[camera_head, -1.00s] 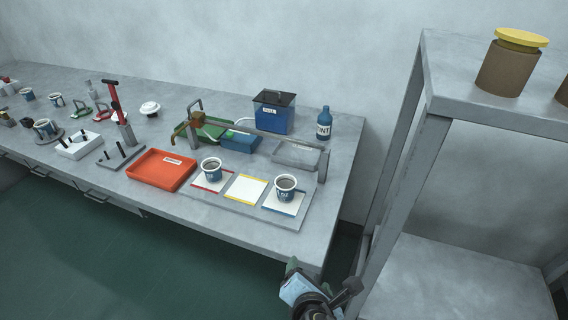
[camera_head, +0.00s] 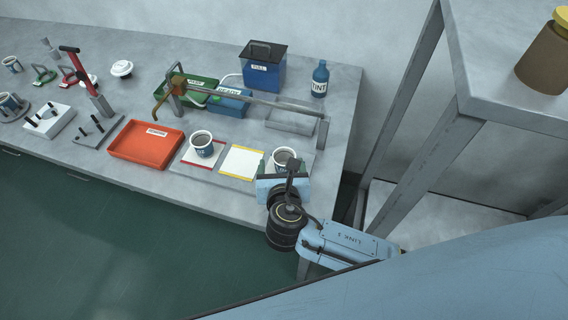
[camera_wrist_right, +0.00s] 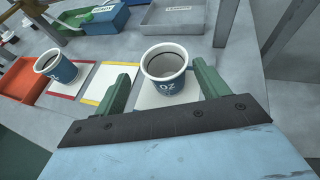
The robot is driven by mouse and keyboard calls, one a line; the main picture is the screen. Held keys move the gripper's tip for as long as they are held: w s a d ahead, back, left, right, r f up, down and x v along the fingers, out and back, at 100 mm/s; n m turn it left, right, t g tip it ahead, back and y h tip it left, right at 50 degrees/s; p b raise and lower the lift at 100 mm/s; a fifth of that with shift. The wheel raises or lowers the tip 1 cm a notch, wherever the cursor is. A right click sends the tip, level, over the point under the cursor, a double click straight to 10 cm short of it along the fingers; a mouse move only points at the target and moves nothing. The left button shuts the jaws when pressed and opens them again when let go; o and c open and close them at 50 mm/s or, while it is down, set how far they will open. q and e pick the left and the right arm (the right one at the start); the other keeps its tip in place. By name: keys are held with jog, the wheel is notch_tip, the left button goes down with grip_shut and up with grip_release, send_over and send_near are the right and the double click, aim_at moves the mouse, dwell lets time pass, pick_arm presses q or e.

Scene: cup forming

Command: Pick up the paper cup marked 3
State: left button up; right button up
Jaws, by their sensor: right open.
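A paper cup with a dark blue band and a white rim stands upright on the blue-edged white pad at the right; I see this right cup in the head view (camera_head: 284,154) and the right wrist view (camera_wrist_right: 166,72). Its mark looks like "OZ" or "02"; I cannot read a 3. A similar cup (camera_head: 202,143) stands on the red-edged pad, and it also shows in the right wrist view (camera_wrist_right: 57,66), its mark too small to read. My right gripper (camera_wrist_right: 164,84) is open, its green fingers on either side of the right cup, apparently not closed on it. My left gripper is out of view.
A yellow-edged pad (camera_head: 241,162) between the cups is empty. An orange tray (camera_head: 146,144) lies left. A raised metal bar (camera_head: 265,101) spans behind the pads. A grey tray (camera_head: 290,122), tint bottle (camera_head: 320,79) and blue bin (camera_head: 263,70) stand behind. A shelf post (camera_head: 400,110) rises right.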

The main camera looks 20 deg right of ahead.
aim_at(284, 154)
jog(key=x, duration=0.2)
jog(key=b+x, duration=0.1)
jog(key=x, duration=0.1)
jog(key=shift+d, duration=0.45)
jog(key=shift+w+d+f, duration=0.1)
jog(key=shift+w+f, duration=0.15)
jog(key=shift+w, duration=0.25)
jog(key=c, duration=1)
